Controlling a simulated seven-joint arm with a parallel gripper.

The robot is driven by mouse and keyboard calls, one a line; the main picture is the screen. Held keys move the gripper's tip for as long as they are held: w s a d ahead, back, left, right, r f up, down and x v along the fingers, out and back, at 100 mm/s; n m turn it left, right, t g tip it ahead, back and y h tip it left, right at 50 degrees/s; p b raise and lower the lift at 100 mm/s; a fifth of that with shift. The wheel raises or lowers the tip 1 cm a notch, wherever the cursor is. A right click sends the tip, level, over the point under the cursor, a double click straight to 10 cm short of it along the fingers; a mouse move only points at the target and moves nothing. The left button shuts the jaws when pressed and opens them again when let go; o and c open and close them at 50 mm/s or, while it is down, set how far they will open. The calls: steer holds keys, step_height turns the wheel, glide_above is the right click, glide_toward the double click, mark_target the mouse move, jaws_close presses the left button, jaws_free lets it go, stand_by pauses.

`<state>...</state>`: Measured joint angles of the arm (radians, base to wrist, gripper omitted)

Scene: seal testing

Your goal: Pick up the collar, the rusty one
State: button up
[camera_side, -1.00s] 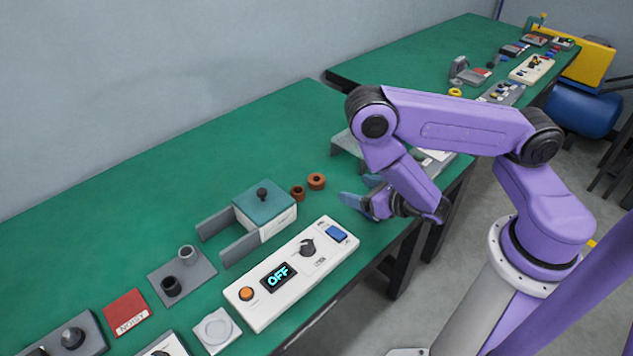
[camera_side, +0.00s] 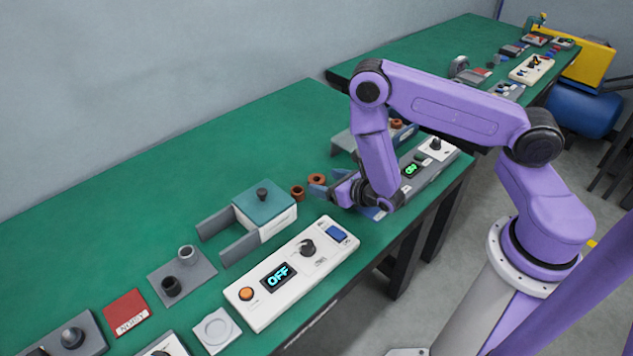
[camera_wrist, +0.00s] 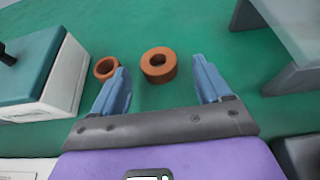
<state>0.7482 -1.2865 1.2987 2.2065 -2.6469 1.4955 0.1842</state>
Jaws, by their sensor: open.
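Two rusty-brown rings sit close together on the green bench. The wider, thick-walled one (camera_side: 317,180) also shows in the wrist view (camera_wrist: 159,64). The smaller one (camera_side: 297,193), with a relatively large hole, is left of it in the wrist view (camera_wrist: 106,67). Both look rusty, and I cannot tell for certain which is the collar. My gripper (camera_wrist: 160,80) is open and empty, low over the bench. In the wrist view the wider ring lies ahead, between the lines of its two blue fingers; the smaller ring is outside the left finger, partly overlapped by it.
A white control panel reading OFF (camera_side: 313,255) lies in front. A grey bracket (camera_wrist: 292,78) stands at the right. Green bench behind the rings is clear.

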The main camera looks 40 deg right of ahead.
mark_target(313, 178)
steer(key=shift+x, duration=1.5)
steer(key=shift+a, duration=0.1)
steer(key=c, duration=1.3)
steer(key=shift+o, duration=0.2)
steer(key=shift+r, duration=0.15)
